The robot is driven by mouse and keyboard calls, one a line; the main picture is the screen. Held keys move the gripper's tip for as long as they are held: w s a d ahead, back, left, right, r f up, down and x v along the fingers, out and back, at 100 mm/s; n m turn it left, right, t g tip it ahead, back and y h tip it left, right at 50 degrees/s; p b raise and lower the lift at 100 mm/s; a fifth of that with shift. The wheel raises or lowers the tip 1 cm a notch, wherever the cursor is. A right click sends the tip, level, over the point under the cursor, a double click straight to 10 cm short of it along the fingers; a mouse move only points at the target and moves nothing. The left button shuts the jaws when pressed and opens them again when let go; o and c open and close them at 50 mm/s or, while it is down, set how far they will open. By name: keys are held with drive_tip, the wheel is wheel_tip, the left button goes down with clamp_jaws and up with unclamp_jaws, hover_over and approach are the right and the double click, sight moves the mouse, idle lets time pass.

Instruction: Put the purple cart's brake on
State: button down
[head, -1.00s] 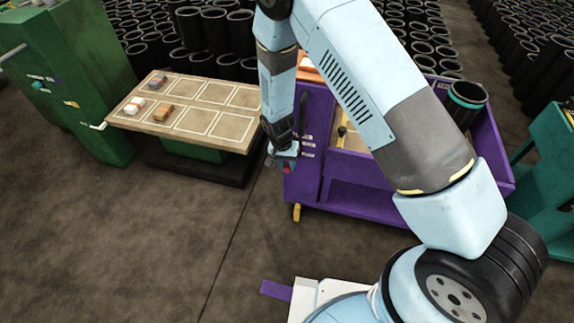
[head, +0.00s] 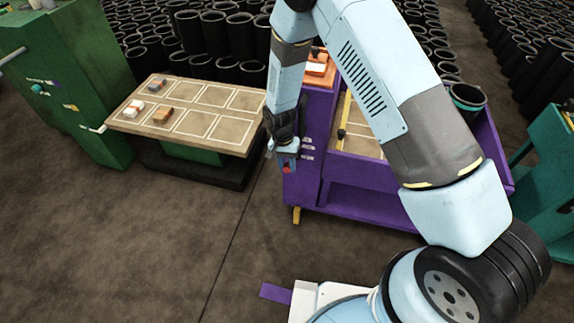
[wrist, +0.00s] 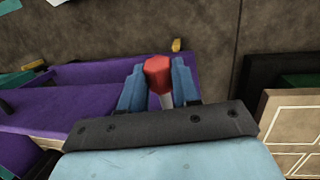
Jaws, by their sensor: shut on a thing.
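The purple cart (head: 345,196) stands right of the middle in the head view, and its purple body (wrist: 75,73) fills the left of the wrist view. A red knob (wrist: 158,74) on a pale stem sits between the blue fingers of my gripper (wrist: 159,88). My gripper (head: 287,164) is shut on this red knob at the cart's left front side. The knob also shows as a small red spot in the head view (head: 287,169). A yellow piece (head: 297,215) shows low at the cart's front left corner. Whether the brake is on cannot be told.
A table with marked squares (head: 222,127) stands left of the cart and holds a few small blocks. A green cabinet (head: 70,90) is at the far left, and a teal one (head: 548,165) at the right. Black sleeves (head: 205,32) crowd the back. The floor in front is clear.

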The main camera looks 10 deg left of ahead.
drive_tip(key=c, duration=0.8)
unclamp_jaws()
drive_tip(key=shift+r, duration=0.15)
drive_tip(key=v, duration=1.3)
drive_tip(key=shift+r, duration=0.2)
drive_tip(key=shift+a, duration=0.1)
